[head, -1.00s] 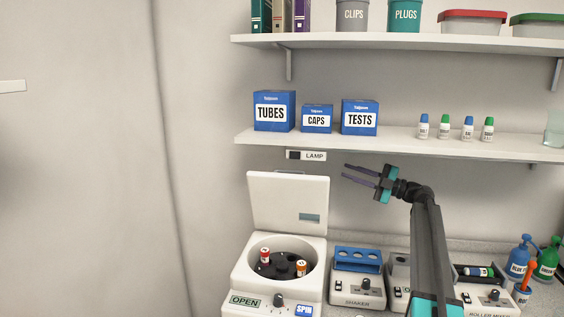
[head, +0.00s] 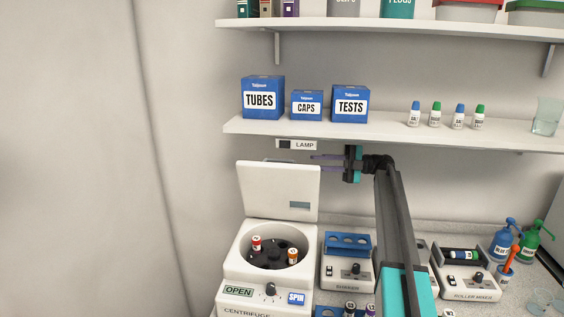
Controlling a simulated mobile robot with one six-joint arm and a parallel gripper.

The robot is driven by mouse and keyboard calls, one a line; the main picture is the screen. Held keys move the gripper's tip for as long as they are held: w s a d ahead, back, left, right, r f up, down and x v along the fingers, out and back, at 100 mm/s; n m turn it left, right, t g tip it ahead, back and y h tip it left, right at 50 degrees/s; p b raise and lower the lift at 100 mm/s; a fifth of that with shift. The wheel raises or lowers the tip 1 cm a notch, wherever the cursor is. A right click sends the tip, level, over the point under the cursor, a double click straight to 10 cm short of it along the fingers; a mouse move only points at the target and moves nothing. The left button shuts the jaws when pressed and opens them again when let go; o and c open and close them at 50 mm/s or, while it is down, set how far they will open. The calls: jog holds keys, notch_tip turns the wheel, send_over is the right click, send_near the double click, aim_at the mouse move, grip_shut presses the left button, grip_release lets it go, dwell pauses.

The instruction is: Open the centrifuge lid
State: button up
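The white centrifuge (head: 228,270) stands on the counter with an OPEN button (head: 238,291), a dark knob and a blue SPIN button (head: 297,299) on its front. Its white lid (head: 275,188) stands raised, upright behind the bowl, with a small grey-green patch low on its right. The dark rotor (head: 272,255) is uncovered and holds a red-capped tube (head: 257,243) and an orange-capped tube (head: 292,256). My gripper (head: 315,162) is open and empty, its fingers pointing left, near the lid's top right corner in the picture. I cannot tell whether it touches the lid.
A shelf (head: 400,133) with blue boxes and small bottles runs just above my gripper, with a LAMP switch (head: 297,145) under its edge. A shaker (head: 347,275) and a roller mixer (head: 465,283) stand right of the centrifuge. The wall to the left is clear.

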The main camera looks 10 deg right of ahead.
aim_at(279, 160)
jog(key=shift+a+f+b, duration=0.15)
jog(key=shift+a+b, duration=0.1)
jog(key=shift+b, duration=0.05)
jog(key=a, duration=0.3)
jog(key=a+r, duration=0.1)
jog(key=a, duration=0.3)
jog(key=a+r, duration=0.1)
jog(key=a, duration=0.3)
jog(key=shift+s+a, duration=0.15)
jog(key=shift+s, duration=0.05)
jog(key=shift+a+p, duration=0.3)
jog(key=shift+a, duration=0.65)
grip_shut()
